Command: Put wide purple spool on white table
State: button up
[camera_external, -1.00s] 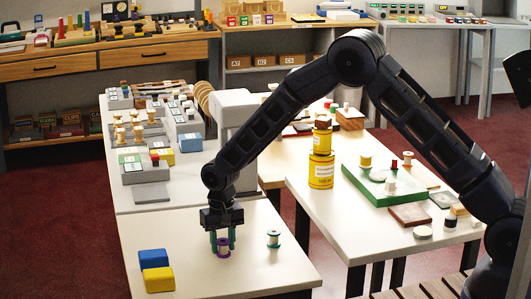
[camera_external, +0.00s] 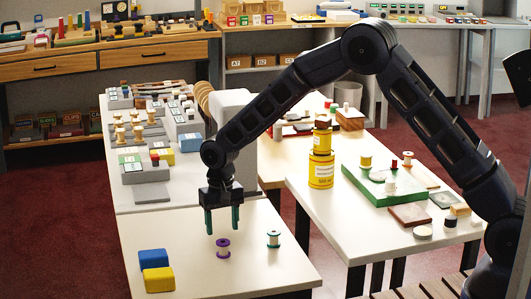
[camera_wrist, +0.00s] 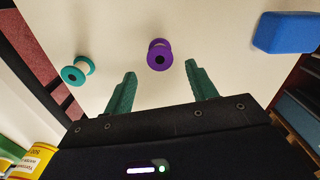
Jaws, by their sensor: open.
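The wide purple spool (camera_external: 223,248) stands upright on the white table (camera_external: 200,280), near its middle. In the wrist view the purple spool (camera_wrist: 159,55) shows ahead of and between the fingertips, touching neither. My gripper (camera_external: 222,222) is open and empty, its green fingers pointing down above the spool. In the wrist view my gripper (camera_wrist: 160,85) has its two fingers spread wide apart. A green-rimmed spool (camera_external: 273,239) stands on the same table to the right of the purple one; it also shows in the wrist view (camera_wrist: 77,70).
Blue (camera_external: 152,256) and yellow (camera_external: 158,279) blocks sit on the white table at the left. Yellow cans (camera_external: 321,170) and a green tray (camera_external: 385,190) stand on the table to the right. The white table's front is clear.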

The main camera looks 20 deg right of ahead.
aim_at(223, 241)
notch_tip(223, 241, up, 6)
jog(key=d+r+t, duration=0.1)
jog(key=d+r, duration=0.9)
jog(key=d, duration=0.3)
jog(key=d+r, duration=1)
jog(key=d, duration=0.3)
jog(key=s+d+r+m+t+y, duration=0.1)
jog(key=s+d+r, duration=0.3)
jog(key=d, duration=0.4)
jog(key=s+d+r+t, duration=0.1)
jog(key=s+d+r, duration=0.2)
jog(key=s+d, duration=0.35)
jog(key=s+d+t+h, duration=0.1)
jog(key=s+d, duration=1.5)
jog(key=s, duration=0.1)
jog(key=shift+s+f+m+t, duration=0.15)
jog(key=shift+f+m+t, duration=0.15)
jog(key=shift+m, duration=0.1)
jog(key=shift+o, duration=0.4)
jog(key=shift+s+d+f, duration=0.2)
jog(key=shift+s+d, duration=0.05)
jog(key=shift+s, duration=0.25)
